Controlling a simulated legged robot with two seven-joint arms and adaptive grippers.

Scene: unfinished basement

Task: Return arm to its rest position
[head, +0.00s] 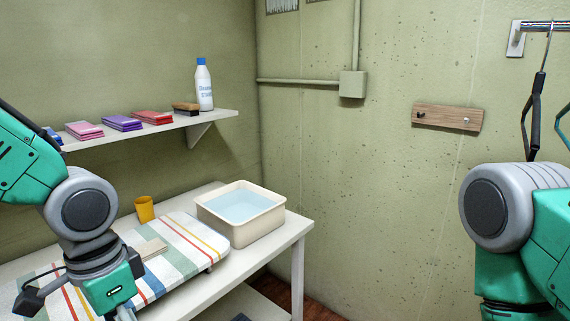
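My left arm comes in from the left edge. Its gripper (80,306) is at the lower left, over the left part of the striped padded board (190,249). Its dark fingers stand apart with nothing seen between them, though the lower one is partly cut off by the frame. My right arm (500,208) is bent at the right edge. Its gripper is out of view.
A wall shelf (219,117) carries a bottle (204,87), a brush and colored stacks. A dark hanger (534,106) hangs from a rail near my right arm.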

